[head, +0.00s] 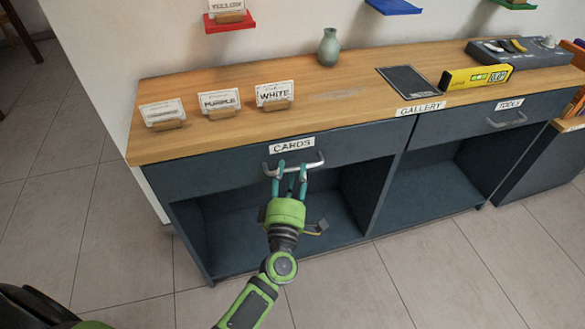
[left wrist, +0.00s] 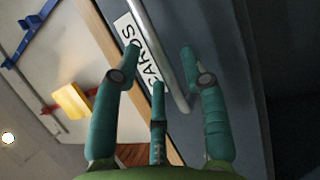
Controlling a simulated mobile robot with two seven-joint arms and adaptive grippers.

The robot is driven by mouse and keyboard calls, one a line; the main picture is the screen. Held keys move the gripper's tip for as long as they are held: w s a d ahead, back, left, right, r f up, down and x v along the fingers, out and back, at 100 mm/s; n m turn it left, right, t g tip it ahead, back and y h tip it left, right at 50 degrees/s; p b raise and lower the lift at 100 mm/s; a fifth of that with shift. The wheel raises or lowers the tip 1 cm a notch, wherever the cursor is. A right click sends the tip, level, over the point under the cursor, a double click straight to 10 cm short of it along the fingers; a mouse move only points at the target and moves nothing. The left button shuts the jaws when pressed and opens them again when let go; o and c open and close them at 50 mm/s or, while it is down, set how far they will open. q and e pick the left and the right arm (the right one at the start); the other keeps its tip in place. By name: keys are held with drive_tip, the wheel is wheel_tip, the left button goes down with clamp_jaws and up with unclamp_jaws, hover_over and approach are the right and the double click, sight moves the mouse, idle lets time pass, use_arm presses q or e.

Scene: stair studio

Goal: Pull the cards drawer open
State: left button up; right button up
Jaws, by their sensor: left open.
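The cards drawer (head: 240,173) is a dark blue-grey front at the left of the wooden-topped cabinet, and it looks shut. Its white CARDS label (head: 292,145) sits above a grey bar handle (head: 318,163). My left gripper (head: 290,170) is at the handle with its teal fingers pointing at the drawer. In the left wrist view the fingers (left wrist: 160,62) are spread open, with the handle (left wrist: 166,50) running between them in the picture. I cannot tell whether any finger touches it. The CARDS label also shows in the left wrist view (left wrist: 135,38). My right gripper is not in view.
Small card stands (head: 219,104) and a green vase (head: 328,48) stand on the wooden top (head: 345,98). A TOOLS drawer (head: 487,121) is at the right. Open shelf space lies below the drawers. The tiled floor (head: 400,280) in front is clear.

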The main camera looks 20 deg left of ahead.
use_arm(q)
drive_tip(key=shift+x, duration=1.1)
drive_tip(key=shift+d, duration=0.1)
clamp_jaws()
drive_tip(key=shift+f, duration=0.1)
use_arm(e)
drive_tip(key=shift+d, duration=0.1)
